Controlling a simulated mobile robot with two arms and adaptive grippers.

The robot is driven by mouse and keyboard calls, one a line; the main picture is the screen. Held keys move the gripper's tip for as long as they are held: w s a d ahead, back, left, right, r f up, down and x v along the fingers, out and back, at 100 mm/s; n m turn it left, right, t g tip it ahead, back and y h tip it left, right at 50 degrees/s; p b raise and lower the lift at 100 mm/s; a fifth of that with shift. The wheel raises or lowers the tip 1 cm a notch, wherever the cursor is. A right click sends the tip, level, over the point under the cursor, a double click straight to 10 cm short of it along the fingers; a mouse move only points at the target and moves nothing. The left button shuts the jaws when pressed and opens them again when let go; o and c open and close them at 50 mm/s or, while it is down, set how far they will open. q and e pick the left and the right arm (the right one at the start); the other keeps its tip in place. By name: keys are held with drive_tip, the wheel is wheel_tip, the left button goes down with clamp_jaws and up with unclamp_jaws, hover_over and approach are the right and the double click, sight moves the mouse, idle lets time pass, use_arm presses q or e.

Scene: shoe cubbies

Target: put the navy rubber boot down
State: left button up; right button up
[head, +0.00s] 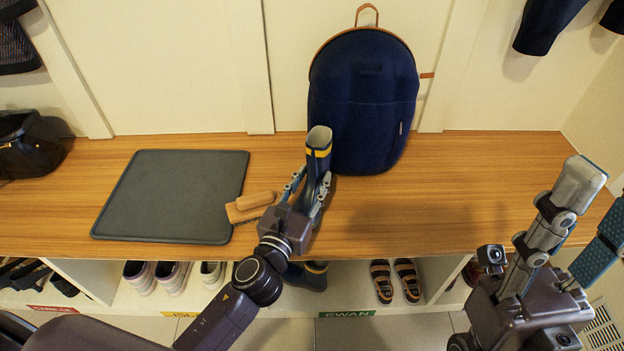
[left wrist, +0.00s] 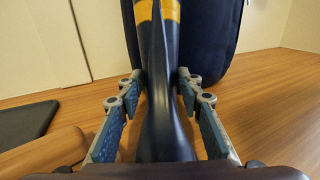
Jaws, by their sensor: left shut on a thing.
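The navy rubber boot (head: 318,165) has a yellow band near its open top. My left gripper (head: 310,187) is shut on it, one finger on each side of the shaft. The boot is over the wooden bench, in front of the navy backpack. In the left wrist view the boot (left wrist: 162,85) runs up between the two blue-padded fingers (left wrist: 158,95). Its lower part is hidden in the head view, and I cannot tell whether it touches the bench. A matching boot (head: 309,276) is in the cubby below. My right gripper (head: 592,205) is open and empty at the right.
The wooden bench (head: 470,190) is clear on the right. The backpack (head: 362,100) stands against the wall. Sandals (head: 394,279) and sneakers (head: 157,276) fill cubbies below.

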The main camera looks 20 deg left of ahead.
use_arm(q)
drive_tip(key=o, duration=0.9)
drive_tip(key=shift+f, duration=0.15)
drive_tip(key=o, duration=0.4)
drive_tip(key=shift+o, duration=0.2)
